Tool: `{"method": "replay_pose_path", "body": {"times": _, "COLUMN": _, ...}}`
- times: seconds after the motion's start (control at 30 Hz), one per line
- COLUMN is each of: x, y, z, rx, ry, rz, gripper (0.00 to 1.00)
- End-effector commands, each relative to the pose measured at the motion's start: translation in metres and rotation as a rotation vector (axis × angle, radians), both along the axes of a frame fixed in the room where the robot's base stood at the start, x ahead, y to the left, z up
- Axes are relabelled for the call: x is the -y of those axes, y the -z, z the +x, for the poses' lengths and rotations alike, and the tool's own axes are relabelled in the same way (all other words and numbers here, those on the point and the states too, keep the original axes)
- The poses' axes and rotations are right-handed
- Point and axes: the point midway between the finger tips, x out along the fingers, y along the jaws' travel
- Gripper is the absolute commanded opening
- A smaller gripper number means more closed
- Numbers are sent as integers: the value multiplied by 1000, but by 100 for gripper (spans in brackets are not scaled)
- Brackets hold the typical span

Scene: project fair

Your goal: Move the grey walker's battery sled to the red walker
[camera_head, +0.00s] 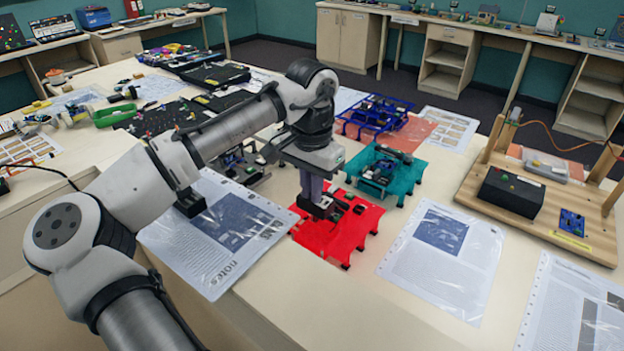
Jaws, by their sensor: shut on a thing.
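The red walker (340,238) stands on the near part of the pale table, a flat red frame on short legs with dark parts on top. My gripper (318,204) points down over its upper left part, shut on a small dark block that looks like the battery sled (325,211). I cannot tell whether the block touches the red frame. The grey walker (246,166) is behind and left of it, partly hidden by my arm.
A teal walker (385,172) stands close behind right, and a blue walker (374,124) farther back. Sheets in plastic sleeves (445,255) lie to the right and left (215,235). A wooden board with a black box (511,193) is at right.

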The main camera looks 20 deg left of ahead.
Motion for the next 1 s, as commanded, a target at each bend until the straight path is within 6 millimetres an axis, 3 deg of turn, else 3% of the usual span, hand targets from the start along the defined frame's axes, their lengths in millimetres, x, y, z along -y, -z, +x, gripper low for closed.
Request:
{"method": "replay_pose_path", "body": {"times": 0.37, "x": 0, "y": 12, "z": -2, "rx": 0, "ry": 24, "rz": -1, "gripper": 0}}
{"method": "replay_pose_path", "body": {"times": 1.0, "x": 1, "y": 70, "z": -1, "rx": -1, "ry": 24, "rz": -4, "gripper": 0}}
